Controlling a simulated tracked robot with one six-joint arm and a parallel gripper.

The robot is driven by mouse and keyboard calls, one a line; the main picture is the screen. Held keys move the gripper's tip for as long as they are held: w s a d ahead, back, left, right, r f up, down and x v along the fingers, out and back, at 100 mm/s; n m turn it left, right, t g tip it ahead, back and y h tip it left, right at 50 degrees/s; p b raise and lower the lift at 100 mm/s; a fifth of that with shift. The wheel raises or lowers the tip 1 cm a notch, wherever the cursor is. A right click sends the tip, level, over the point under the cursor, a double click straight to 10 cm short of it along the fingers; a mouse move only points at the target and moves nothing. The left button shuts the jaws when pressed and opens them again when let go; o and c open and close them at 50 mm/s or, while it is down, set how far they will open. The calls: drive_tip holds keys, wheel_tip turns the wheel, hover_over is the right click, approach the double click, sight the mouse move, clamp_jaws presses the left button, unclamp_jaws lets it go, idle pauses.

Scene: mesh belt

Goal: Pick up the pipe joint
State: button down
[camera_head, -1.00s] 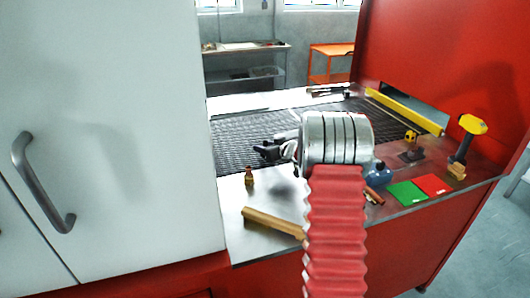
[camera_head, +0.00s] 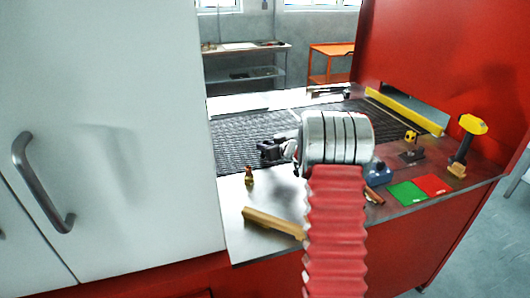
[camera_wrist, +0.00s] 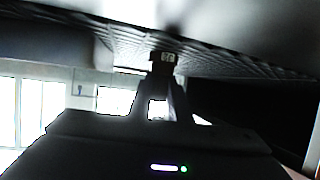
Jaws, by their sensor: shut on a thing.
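My gripper (camera_head: 268,150) is over the near part of the dark mesh belt in the head view, left of the large ribbed silver wrist. In the wrist view its fingers (camera_wrist: 163,80) come together on a small dark piece with a pale face, which I take to be the pipe joint (camera_wrist: 163,57). The piece sits between the fingertips, close to the mesh surface; the dark image does not show whether they touch. In the head view the pipe joint cannot be told apart from the dark fingers.
A small brass-coloured item (camera_head: 249,175) and a wooden bar (camera_head: 272,222) lie on the near metal counter. Green (camera_head: 406,193) and red (camera_head: 433,185) plates and a yellow-headed tool (camera_head: 466,140) are at right. A white cabinet (camera_head: 110,130) stands at left.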

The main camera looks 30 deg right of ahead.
sight(267, 142)
drive_tip(key=shift+s+f, duration=0.1)
drive_tip(key=shift+f, duration=0.1)
idle(0.3)
wheel_tip(267, 142, up, 3)
drive_tip(key=shift+r, duration=0.15)
drive_tip(key=shift+s+r, duration=0.15)
drive_tip(key=shift+s, duration=0.15)
drive_tip(key=s, duration=1.7)
drive_tip(key=shift+s+a, duration=0.15)
drive_tip(key=shift+a, duration=0.05)
drive_tip(key=shift+r, duration=0.1)
